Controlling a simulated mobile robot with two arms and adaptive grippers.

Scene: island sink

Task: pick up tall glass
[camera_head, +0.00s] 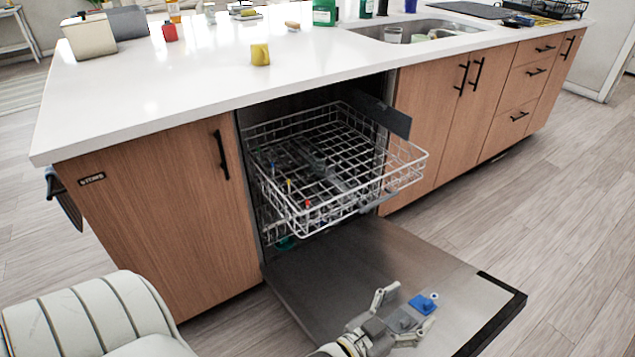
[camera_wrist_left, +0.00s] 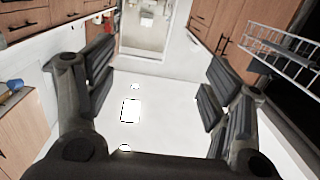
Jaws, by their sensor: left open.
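A clear glass (camera_head: 393,34) stands in the left part of the sink on the island; its lower part is hard to make out, and I cannot tell for sure that it is the tall glass. My left gripper (camera_head: 408,316) is low in front, over the open dishwasher door, far from the sink. Its fingers are spread apart with nothing between them in the left wrist view (camera_wrist_left: 155,100). No glass shows clearly in that view. My right gripper is in neither view.
The dishwasher door (camera_head: 350,262) is down and its wire rack (camera_head: 408,160) is pulled out. A blue item (camera_head: 423,303) shows by my left fingers. Green bottles (camera_head: 324,12) stand behind the sink.

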